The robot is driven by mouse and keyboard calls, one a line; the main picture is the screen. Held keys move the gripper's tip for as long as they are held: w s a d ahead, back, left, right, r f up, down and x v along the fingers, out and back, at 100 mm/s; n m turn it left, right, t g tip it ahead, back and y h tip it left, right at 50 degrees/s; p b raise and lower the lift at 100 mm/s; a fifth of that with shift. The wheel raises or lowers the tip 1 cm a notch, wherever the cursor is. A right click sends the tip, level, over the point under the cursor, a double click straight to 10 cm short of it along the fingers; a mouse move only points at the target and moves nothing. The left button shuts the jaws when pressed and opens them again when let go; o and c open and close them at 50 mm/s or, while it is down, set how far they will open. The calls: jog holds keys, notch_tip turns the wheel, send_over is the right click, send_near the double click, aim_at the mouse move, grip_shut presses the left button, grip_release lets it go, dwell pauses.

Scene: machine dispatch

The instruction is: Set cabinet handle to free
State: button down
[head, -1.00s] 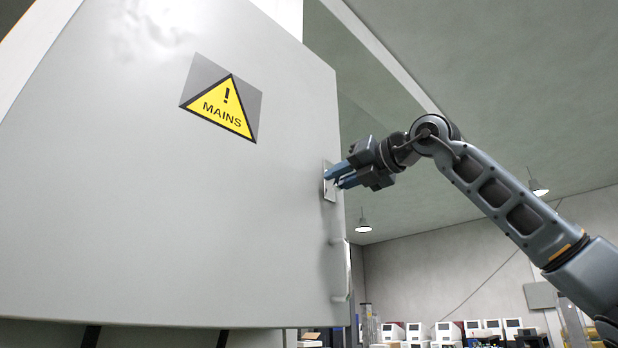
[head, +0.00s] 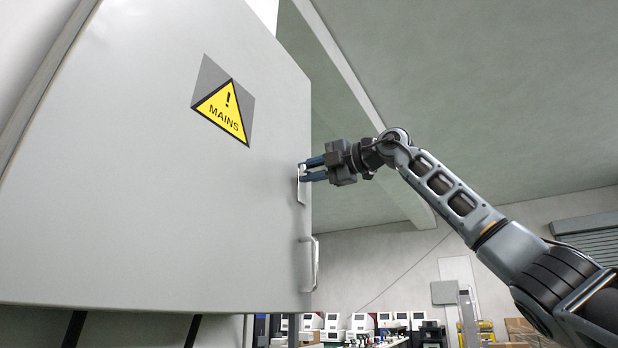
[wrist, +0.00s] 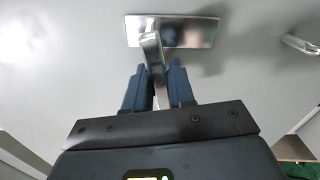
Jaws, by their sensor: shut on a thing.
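The grey cabinet door (head: 150,210) fills the left of the head view and carries a yellow MAINS warning sign (head: 222,108). The cabinet handle (wrist: 152,55) is a metal lever standing out from a shiny rectangular plate (wrist: 190,32) in the wrist view. My gripper (head: 306,170) is at the door's right edge, its two blue fingers reaching to the handle. In the wrist view, the fingers lie on either side of the lever, shut on it. The fingers hide part of the lever in the head view.
A fixed pull bar (head: 312,262) sits below the handle on the door; its end also shows in the wrist view (wrist: 300,44). White machines (head: 360,322) stand on a bench in the background. The space right of the door is open around my arm.

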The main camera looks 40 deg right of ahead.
jog(key=shift+r+m+b, duration=0.3)
jog(key=shift+r+m, duration=0.05)
jog(key=shift+m, duration=0.75)
jog(key=c, duration=1)
grip_release()
jog(key=shift+c, duration=0.2)
jog(key=b+v, duration=0.2)
jog(key=v, duration=0.5)
jog(key=shift+s, duration=0.35)
jog(key=shift+d, duration=0.15)
